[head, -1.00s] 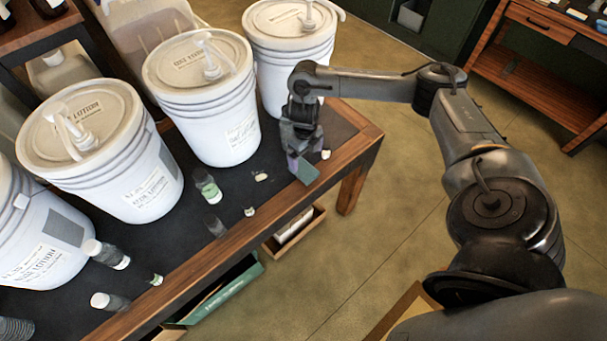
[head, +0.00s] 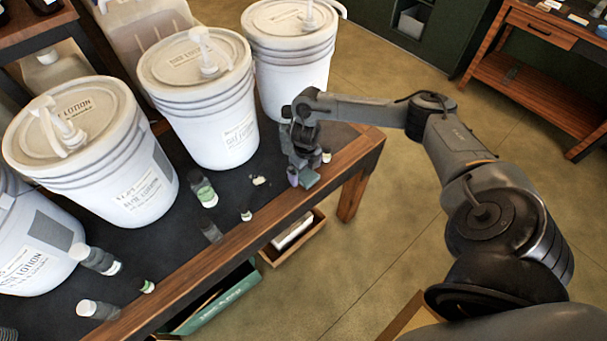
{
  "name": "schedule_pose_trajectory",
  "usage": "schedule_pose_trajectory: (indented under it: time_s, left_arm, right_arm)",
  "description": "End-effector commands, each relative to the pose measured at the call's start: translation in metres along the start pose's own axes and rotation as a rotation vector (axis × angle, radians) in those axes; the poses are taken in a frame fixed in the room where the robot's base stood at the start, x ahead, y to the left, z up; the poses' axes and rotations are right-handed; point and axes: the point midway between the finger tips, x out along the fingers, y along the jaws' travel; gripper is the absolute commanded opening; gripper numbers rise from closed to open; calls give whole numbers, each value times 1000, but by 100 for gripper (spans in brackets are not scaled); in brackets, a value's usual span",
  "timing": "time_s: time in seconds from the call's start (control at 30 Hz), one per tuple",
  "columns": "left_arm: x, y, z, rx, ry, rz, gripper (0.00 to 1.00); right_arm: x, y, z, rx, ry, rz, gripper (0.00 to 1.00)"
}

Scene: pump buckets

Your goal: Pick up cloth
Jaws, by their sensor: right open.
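My right gripper (head: 301,177) is open and points down at the right end of the dark tabletop, close to its wooden edge. A small flat teal-green piece (head: 310,179) shows at its fingertips, beside a small purple patch. I cannot tell whether the teal piece is the cloth or part of the gripper, nor whether it touches the table. No other thing in view is clearly a cloth. My left gripper is not in view.
White lotion buckets with pump lids (head: 205,100) line the table (head: 190,285). Several small bottles (head: 204,190) stand or lie in front of them. A small pale scrap (head: 259,181) lies left of my right gripper. An open wooden box (head: 293,238) sits below the table's edge.

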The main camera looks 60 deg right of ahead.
Motion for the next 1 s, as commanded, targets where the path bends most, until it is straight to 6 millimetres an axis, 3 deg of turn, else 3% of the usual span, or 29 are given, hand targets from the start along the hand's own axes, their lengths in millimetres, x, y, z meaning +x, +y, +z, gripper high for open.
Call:
schedule_pose_trajectory:
  time_s: [0.37,0.73,1.0]
  left_arm:
    - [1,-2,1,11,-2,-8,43]
    - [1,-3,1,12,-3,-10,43]
    - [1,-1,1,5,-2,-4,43]
  right_arm:
    - [8,0,0,-1,0,-1,98]
    - [8,0,0,0,0,-1,42]
    - [7,0,0,0,-1,-1,40]
